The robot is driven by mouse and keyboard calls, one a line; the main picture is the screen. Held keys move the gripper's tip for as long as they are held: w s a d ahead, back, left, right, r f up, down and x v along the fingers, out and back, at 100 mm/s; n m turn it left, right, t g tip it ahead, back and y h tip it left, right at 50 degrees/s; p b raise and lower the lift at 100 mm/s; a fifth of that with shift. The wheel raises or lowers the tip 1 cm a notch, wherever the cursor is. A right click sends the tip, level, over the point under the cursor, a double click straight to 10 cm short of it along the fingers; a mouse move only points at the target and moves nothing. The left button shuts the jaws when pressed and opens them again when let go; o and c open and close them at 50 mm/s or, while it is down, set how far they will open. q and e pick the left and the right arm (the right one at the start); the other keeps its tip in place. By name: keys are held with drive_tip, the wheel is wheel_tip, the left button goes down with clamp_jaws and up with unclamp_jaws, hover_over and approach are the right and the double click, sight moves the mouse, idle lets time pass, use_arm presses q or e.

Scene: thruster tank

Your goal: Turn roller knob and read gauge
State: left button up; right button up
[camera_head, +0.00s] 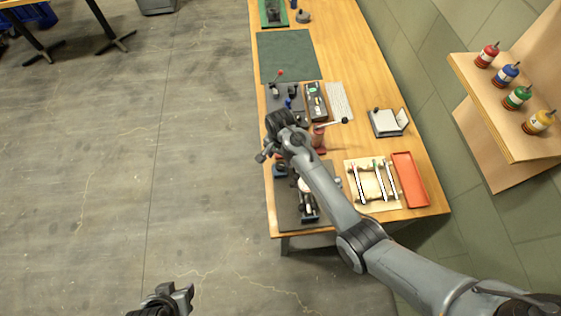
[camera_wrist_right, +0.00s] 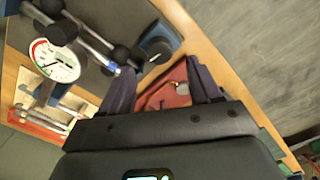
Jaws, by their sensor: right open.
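The gauge, a round white dial with green and red marks, shows face-on in the right wrist view (camera_wrist_right: 55,60); its reading is too small to tell. In the head view the gauge (camera_head: 304,185) is partly hidden by my right arm. A dark round knob on a blue block (camera_wrist_right: 158,45) sits just beyond the fingertips in the right wrist view. The blue block (camera_head: 280,170) also shows at the table's left edge.
A red object (camera_wrist_right: 168,92) shows between the right fingers. The wooden table (camera_head: 425,175) carries a red tray (camera_head: 410,180), a holder with several rods (camera_head: 372,182) and a grey box (camera_head: 385,122). A shelf with several bottles (camera_head: 500,100) is at right.

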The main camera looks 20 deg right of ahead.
sight(280, 164)
drive_tip(key=shift+f, duration=2.55)
drive_tip(key=c, duration=1)
drive_tip(key=shift+c, duration=0.2)
drive_tip(key=shift+r, duration=0.1)
